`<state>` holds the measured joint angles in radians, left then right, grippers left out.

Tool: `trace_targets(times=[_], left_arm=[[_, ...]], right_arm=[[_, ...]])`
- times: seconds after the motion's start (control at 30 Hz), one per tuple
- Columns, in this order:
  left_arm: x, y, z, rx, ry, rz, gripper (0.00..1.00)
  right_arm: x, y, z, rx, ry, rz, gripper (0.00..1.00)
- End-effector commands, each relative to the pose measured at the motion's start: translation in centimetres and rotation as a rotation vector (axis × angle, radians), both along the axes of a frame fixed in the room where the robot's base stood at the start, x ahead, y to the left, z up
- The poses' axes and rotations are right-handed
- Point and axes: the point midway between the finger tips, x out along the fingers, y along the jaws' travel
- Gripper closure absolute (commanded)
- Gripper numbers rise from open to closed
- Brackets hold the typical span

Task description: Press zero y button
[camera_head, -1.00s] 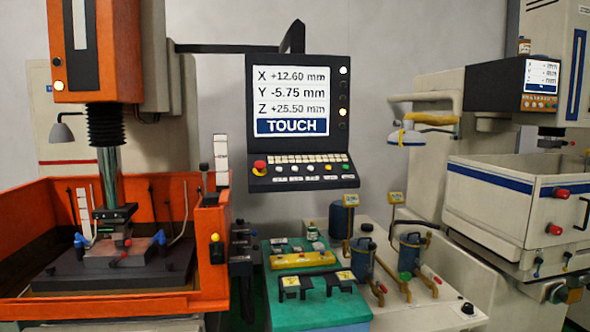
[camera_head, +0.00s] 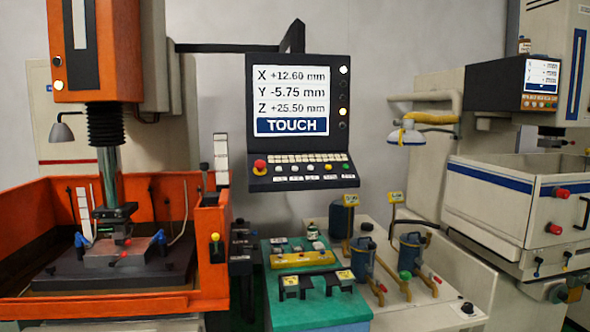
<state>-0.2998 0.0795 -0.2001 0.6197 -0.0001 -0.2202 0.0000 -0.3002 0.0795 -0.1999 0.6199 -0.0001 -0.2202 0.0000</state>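The control console (camera_head: 251,112) hangs from an arm in the middle of the view. Its screen (camera_head: 291,98) reads X +12.60 mm, Y -5.75 mm, Z +25.50 mm, with a TOUCH banner below. The keypad ledge below carries a red knob (camera_head: 260,167), a row of pale keys (camera_head: 305,158) and several small round buttons (camera_head: 312,167). Their labels are too small to read, so I cannot tell which is zero Y. Neither gripper is in view.
An orange erosion machine (camera_head: 215,270) with an open tank stands left. A green-topped cart (camera_head: 318,312) with yellow and black items stands below the console. Blue pump canisters (camera_head: 410,252) are right of it. A second machine (camera_head: 495,180) stands far right.

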Motion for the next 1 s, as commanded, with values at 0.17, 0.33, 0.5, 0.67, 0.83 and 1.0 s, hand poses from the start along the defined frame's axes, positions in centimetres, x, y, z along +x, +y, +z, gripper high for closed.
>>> trace_targets(times=[0.17, 0.33, 0.5, 0.67, 0.83, 1.0], left_arm=[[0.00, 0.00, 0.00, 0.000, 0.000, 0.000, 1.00], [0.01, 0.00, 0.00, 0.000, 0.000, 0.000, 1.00], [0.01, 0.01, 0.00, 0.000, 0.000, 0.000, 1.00], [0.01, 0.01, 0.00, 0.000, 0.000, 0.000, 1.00], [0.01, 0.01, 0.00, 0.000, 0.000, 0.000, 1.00], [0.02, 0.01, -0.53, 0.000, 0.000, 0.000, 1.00]], right_arm=[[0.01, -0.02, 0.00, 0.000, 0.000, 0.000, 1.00], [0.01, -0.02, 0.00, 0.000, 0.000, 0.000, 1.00], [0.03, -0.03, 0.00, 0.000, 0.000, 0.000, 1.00], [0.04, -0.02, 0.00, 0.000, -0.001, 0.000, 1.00], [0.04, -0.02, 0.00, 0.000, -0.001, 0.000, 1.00], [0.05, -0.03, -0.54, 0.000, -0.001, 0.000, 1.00]])
